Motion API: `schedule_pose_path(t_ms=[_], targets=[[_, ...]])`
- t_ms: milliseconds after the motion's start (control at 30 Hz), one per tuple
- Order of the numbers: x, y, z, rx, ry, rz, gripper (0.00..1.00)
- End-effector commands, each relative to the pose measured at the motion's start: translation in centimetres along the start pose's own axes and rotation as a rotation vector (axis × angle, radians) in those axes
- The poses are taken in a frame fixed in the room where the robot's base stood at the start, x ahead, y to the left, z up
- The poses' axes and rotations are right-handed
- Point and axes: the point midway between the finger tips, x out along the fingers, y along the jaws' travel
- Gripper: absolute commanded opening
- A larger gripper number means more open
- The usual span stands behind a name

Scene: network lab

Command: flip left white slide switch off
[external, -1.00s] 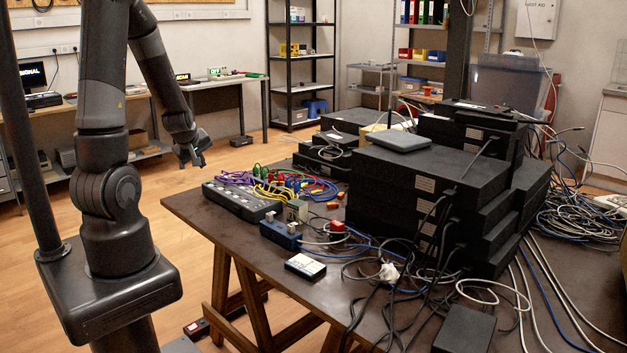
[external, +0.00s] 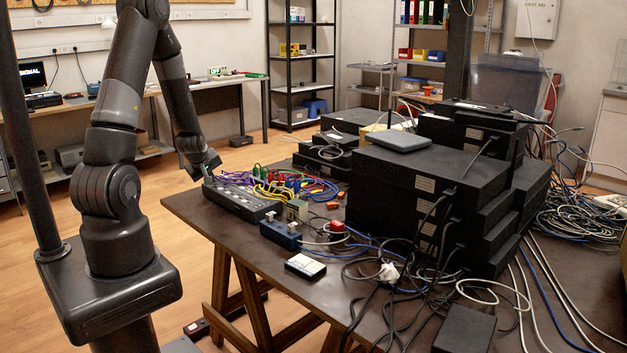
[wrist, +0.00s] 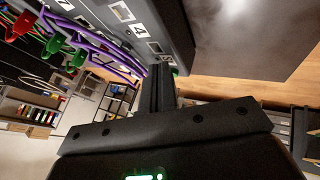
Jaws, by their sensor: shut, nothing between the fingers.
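The dark patch box (external: 240,204) lies at the left edge of the table with purple, yellow and other cables plugged in. In the wrist view its grey panel (wrist: 148,12) shows number labels and pale square parts (wrist: 121,11). One pale part (wrist: 155,47) sits close to my fingertips. I cannot tell which part is the left white slide switch or its position; it may be hidden by my fingers. My gripper (external: 211,172) is shut and empty at the far left end of the box. In the wrist view the gripper (wrist: 158,76) reaches the panel edge; I cannot tell whether it touches.
A blue box (external: 280,234) and a white-topped box (external: 305,266) stand nearer on the table (external: 345,290). Stacked black units (external: 425,195) fill the middle. Open floor lies left of the table.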

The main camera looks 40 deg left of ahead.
Motion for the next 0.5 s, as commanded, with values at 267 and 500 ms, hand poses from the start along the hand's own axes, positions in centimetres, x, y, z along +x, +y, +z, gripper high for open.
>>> schedule_pose_path(t_ms=[267,500], targets=[[1.3,2.9,0.0,0.003,0.001,0.004,0.00],[1.5,3.3,0.0,0.002,0.001,0.004,0.00]])
